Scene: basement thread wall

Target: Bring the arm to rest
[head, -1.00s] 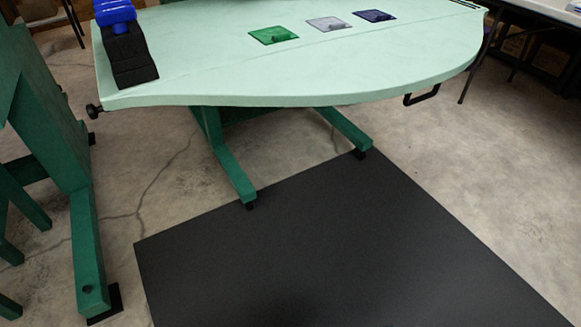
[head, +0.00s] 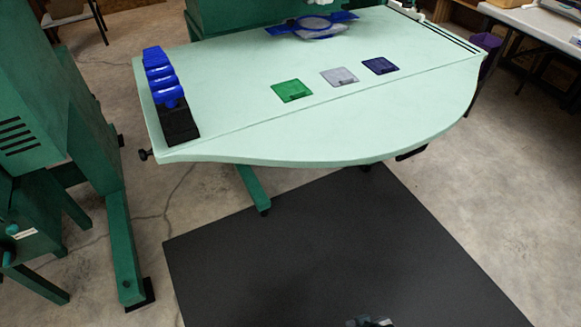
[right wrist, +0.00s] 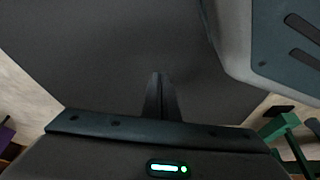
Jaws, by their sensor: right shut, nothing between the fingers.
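My right gripper (head: 370,322) just enters the head view at the bottom edge, over the black floor mat and well short of the table. In the right wrist view its fingers (right wrist: 159,92) are together, with nothing between them. The dark mat fills most of the ground beyond the fingers. My left gripper is in neither view.
A pale green table (head: 235,142) stands ahead, its curved edge facing me. On it are green (head: 292,91), grey (head: 339,77) and navy (head: 380,66) squares, a black rack (head: 179,124) with blue pieces, and a blue-framed item (head: 318,27). The black mat (head: 330,250) is clear.

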